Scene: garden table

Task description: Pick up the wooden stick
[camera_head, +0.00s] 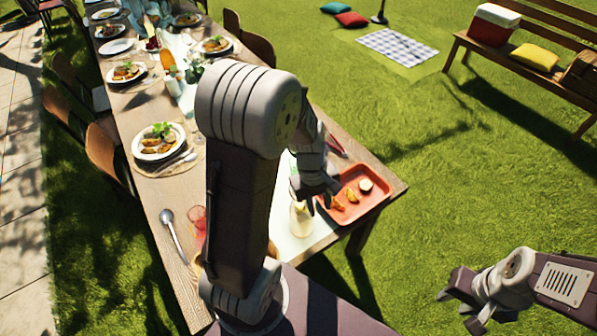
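I cannot make out a wooden stick in the head view. My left gripper (320,201) points down over the near end of the table, beside the left edge of an orange-red tray (375,201). Its fingers are small and dark here, and I cannot tell whether they are open or hold anything. My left arm hides much of the table's near middle. My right gripper (459,309) is over the grass at the lower right, away from the table, with its fingers apart and nothing between them.
The tray holds orange wedges (352,195) and a small round pale item (366,185). A pale yellow jar (301,219) stands close by my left gripper. A spoon (172,232), a red glass (198,217) and a plate of food (158,142) are left of my arm. Chairs line the table's left side.

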